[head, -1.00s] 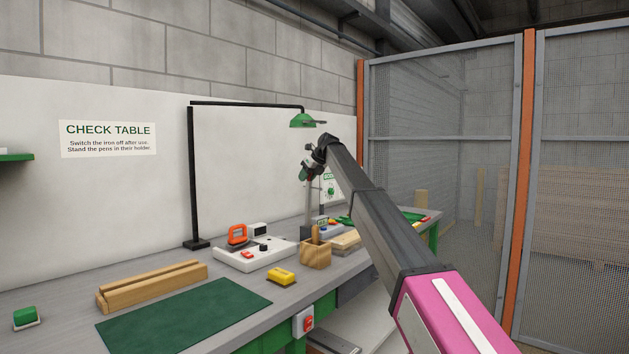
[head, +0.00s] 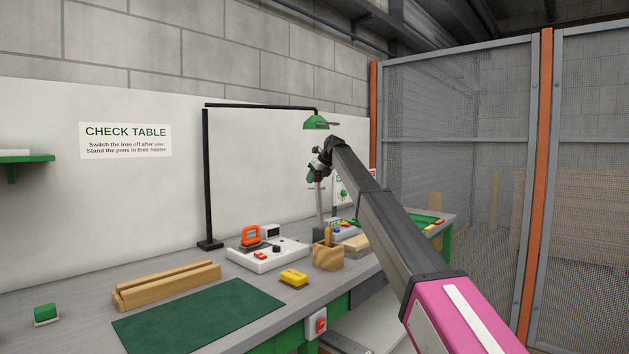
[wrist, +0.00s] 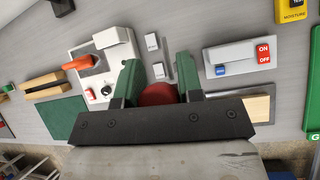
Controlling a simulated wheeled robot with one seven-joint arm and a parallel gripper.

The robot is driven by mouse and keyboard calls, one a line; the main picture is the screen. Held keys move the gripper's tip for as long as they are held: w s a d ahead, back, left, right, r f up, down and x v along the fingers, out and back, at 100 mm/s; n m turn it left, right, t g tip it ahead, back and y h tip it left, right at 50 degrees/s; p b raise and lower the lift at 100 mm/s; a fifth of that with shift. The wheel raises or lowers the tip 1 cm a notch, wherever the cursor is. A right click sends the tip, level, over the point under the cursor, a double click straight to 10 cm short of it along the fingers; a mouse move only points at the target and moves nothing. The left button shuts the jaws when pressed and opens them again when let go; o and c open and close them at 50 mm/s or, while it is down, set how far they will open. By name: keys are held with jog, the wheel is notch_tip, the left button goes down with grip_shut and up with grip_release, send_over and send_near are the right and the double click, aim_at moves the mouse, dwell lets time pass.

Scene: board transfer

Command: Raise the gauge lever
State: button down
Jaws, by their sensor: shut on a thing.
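My gripper (wrist: 160,85) is shut on a round red knob (wrist: 157,94), which shows between its green fingers in the wrist view. I take the knob to be the end of the gauge lever. The lever's rod and pivot are hidden behind the dark gripper body. In the head view my gripper (head: 315,174) is small and partly covered by my arm, well above the bench top. A grey upright post (head: 320,208) stands on the bench just below it; I cannot tell how the knob joins it.
The bench holds a white station with an orange iron (head: 250,236), a wooden pen holder (head: 328,257), a yellow block (head: 294,278), a grooved wooden block (head: 166,286) and a green mat (head: 200,320). A lamp (head: 318,121) hangs near my gripper. An ON/OFF box (wrist: 240,58) lies right of the knob.

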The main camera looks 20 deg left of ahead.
jog(key=shift+s+f, duration=0.1)
jog(key=shift+f, duration=0.1)
jog(key=c, duration=0.8)
grip_release()
jog(key=shift+r, duration=0.1)
jog(key=v, duration=1)
jog(key=shift+d+r, duration=0.15)
jog(key=shift+r, duration=0.15)
